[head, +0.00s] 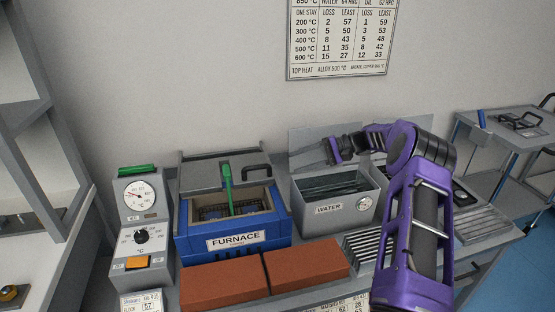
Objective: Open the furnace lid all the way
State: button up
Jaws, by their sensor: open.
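The blue furnace (232,243) stands on the bench with its front label facing me. Its grey lid (205,172) is raised at the back of the box, with a black handle (258,171) on its right part. The furnace mouth is uncovered and shows a dark rack inside. A green upright bar (227,188) stands in front of the lid, over the mouth. My gripper (327,152) is behind the water tank, right of the lid handle and apart from it. It is open, small in view, and nothing shows between its fingers.
A grey water tank (328,225) stands right of the furnace. Red-brown blocks (222,285) lie in front. A control box (142,250) with dials stands left. Metal bars (366,252) lie beside my arm. A wall chart (338,40) hangs above.

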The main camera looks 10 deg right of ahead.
jog(key=a+r+n+g+h+p, duration=0.2)
jog(key=a+r+n+g+h, duration=0.15)
jog(key=a+n, duration=0.3)
jog(key=n+t+h+p, duration=0.2)
jog(key=n+h+p, duration=0.2)
jog(key=n+h, duration=1)
send_near(253, 167)
jog(key=d+f+n+y, duration=0.1)
jog(key=f, duration=0.1)
jog(key=w+d+f+n+y+b, duration=0.1)
jog(key=f+n, duration=0.1)
jog(key=f, duration=0.1)
jog(key=d+f+n+y, duration=0.1)
jog(key=f+y, duration=0.1)
jog(key=shift+w+d+f, duration=0.2)
jog(key=shift+w+d, duration=0.1)
jog(key=shift+w, duration=0.05)
grip_shut()
